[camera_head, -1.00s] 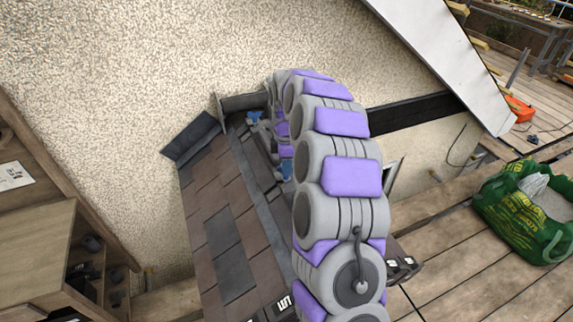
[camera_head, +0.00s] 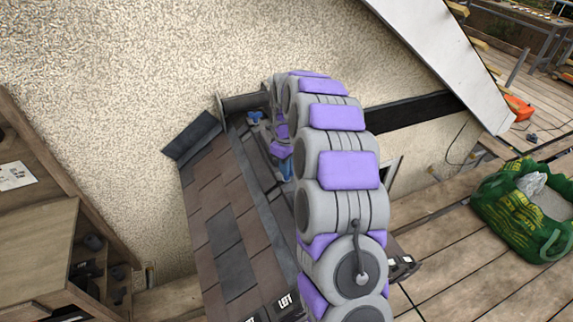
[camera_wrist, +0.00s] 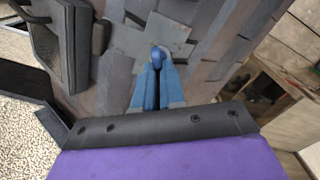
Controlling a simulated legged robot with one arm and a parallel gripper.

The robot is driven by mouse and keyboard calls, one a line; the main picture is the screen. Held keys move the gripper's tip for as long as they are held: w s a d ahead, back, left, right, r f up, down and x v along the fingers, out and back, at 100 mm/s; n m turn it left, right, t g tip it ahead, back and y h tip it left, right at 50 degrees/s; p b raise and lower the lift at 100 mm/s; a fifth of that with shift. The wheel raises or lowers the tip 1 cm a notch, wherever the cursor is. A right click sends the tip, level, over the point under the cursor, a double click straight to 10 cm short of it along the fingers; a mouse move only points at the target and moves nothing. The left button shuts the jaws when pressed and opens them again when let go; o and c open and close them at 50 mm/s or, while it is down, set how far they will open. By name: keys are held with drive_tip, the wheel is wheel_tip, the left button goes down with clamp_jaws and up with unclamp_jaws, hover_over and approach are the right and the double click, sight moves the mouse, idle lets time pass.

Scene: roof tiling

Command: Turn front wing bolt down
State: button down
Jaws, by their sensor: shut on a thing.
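The roof mock-up (camera_head: 215,215) with brown and grey shingles stands against the wall. In the wrist view, my gripper (camera_wrist: 157,72) has its blue fingers close together, pointing at the shingled surface. They are shut on a blue wing bolt (camera_wrist: 158,53), whose rounded top shows between the fingertips. Its lower part is hidden by the fingers. In the head view, my gripper (camera_head: 286,170) is mostly hidden behind my grey and purple arm. Another blue wing bolt (camera_head: 255,117) shows farther back, near the top of the roof, apart from my gripper.
A wooden shelf unit (camera_head: 40,250) stands at the left. A green bag (camera_head: 525,215) lies on the plank deck at the right. A dark beam (camera_head: 410,112) and a white sloped board (camera_head: 440,55) are behind my arm.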

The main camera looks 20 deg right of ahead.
drive_tip(key=m, duration=0.5)
drive_tip(key=shift+w+r+m+p, duration=0.2)
drive_tip(key=shift+m+p, duration=0.1)
drive_tip(key=m, duration=0.5)
drive_tip(key=shift+d, duration=0.1)
idle(0.4)
drive_tip(key=c, duration=1.3)
unclamp_jaws()
drive_tip(key=shift+s, duration=0.2)
drive_tip(key=shift+c, duration=0.2)
drive_tip(key=shift+o, duration=0.6)
drive_tip(key=shift+w+f, duration=0.1)
drive_tip(key=shift+f, duration=0.05)
wheel_tip(320, 180, up, 17)
drive_tip(key=shift+p, duration=0.45)
